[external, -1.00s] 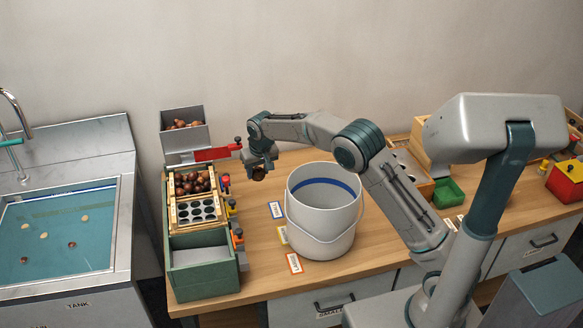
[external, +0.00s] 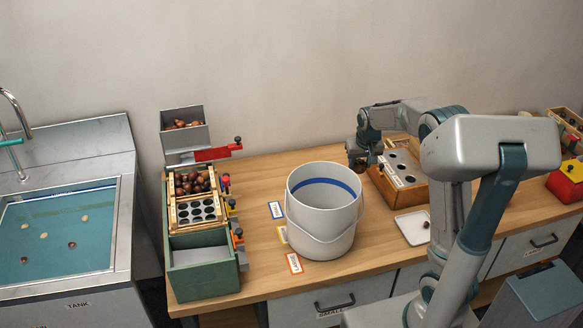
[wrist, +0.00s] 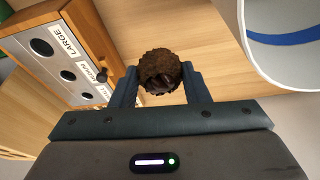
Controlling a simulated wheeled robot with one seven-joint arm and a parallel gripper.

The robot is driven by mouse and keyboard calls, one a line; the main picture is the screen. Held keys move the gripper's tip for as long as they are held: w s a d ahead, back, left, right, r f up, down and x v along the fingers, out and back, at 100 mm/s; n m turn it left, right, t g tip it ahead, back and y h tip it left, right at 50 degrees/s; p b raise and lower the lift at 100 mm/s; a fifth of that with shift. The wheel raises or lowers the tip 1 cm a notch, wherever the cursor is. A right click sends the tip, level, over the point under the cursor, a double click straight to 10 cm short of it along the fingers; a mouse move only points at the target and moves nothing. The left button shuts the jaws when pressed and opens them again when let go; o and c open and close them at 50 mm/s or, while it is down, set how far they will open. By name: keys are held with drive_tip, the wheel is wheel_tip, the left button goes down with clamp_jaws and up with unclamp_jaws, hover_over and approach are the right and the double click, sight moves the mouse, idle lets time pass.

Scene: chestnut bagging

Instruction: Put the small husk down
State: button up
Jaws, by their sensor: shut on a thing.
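My gripper (external: 364,160) hangs over the back of the bench, between the white bucket (external: 318,235) and a wooden box with round holes (external: 404,188). In the wrist view my gripper (wrist: 160,80) is shut on a dark brown, rough husk (wrist: 160,66), held between the two fingers above the bare bench. The husk shows only as a small dark spot in the external view. In the wrist view the wooden box (wrist: 105,45) lies at the left, with a "LARGE" label, and the bucket rim (wrist: 240,35) is at the upper right.
A white tray (external: 406,232) with a small brown thing on it lies in front of the holed box. Coloured cards (external: 276,210) lie left of the bucket. A green-and-wood sorter (external: 203,270) with chestnuts stands at the left. A water tank (external: 60,255) is beyond it.

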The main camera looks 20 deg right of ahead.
drive_tip(key=s+d, duration=0.4)
drive_tip(key=shift+m, duration=0.3)
wheel_tip(320, 180, down, 12)
drive_tip(key=shift+d+r+b, duration=0.1)
drive_tip(key=shift+d+b, duration=0.05)
drive_tip(key=shift+b, duration=0.3)
drive_tip(key=shift+f, duration=1.85)
drive_tip(key=shift+f+b, duration=0.25)
drive_tip(key=shift+b, duration=0.15)
drive_tip(key=o, duration=1)
drive_tip(key=shift+c, duration=0.2)
drive_tip(key=shift+r, duration=0.1)
